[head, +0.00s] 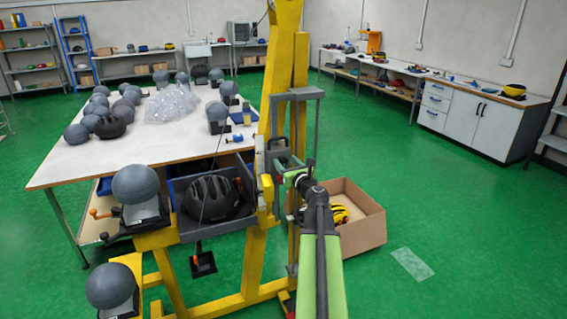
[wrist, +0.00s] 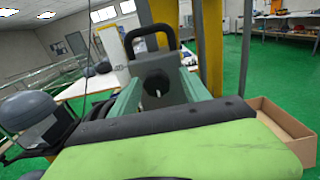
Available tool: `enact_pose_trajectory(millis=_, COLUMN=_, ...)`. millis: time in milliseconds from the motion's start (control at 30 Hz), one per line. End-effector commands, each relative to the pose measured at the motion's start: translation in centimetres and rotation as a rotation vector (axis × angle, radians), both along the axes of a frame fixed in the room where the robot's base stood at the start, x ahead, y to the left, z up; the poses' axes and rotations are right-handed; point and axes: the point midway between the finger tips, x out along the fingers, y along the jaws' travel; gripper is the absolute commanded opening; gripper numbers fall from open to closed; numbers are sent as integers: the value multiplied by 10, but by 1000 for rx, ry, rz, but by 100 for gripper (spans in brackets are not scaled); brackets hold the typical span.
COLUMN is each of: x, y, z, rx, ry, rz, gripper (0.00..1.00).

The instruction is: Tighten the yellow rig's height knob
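The yellow rig (head: 282,75) stands upright in the middle of the head view, and part of its post shows in the wrist view (wrist: 211,50). A grey carriage with a looped frame (head: 301,94) is on its post. My gripper (head: 285,166) is at the carriage, with its green fingers pointing at the post. In the wrist view the fingers (wrist: 163,98) are spread apart, with a dark round part (wrist: 157,78), perhaps the height knob, between or just beyond them. I cannot tell whether they touch it. My arm hides some of the carriage.
A white table (head: 75,160) with several grey headforms and a clear plastic heap is behind on the left. A grey bin (head: 186,233) with a black helmet sits by the rig. A cardboard box (head: 362,232) with a yellow helmet stands right. Green floor at right is mostly clear.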

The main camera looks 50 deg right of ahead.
Motion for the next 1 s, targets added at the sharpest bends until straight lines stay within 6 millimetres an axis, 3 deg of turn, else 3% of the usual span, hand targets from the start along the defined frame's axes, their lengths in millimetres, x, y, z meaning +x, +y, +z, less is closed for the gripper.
enact_pose_trajectory(millis=33, x=1, y=2, z=0, rx=0, ry=0, rz=2, gripper=47)
enact_pose_trajectory(millis=400, x=5, y=6, z=0, rx=0, ry=0, rz=7, gripper=0)
enact_pose_trajectory(millis=433, x=11, y=-4, z=0, rx=0, ry=0, rz=13, gripper=0)
enact_pose_trajectory(millis=767, x=6, y=8, z=0, rx=-56, ry=24, rz=7, gripper=0)
enact_pose_trajectory(millis=1000, x=6, y=9, z=0, rx=-208, ry=87, rz=8, gripper=0)
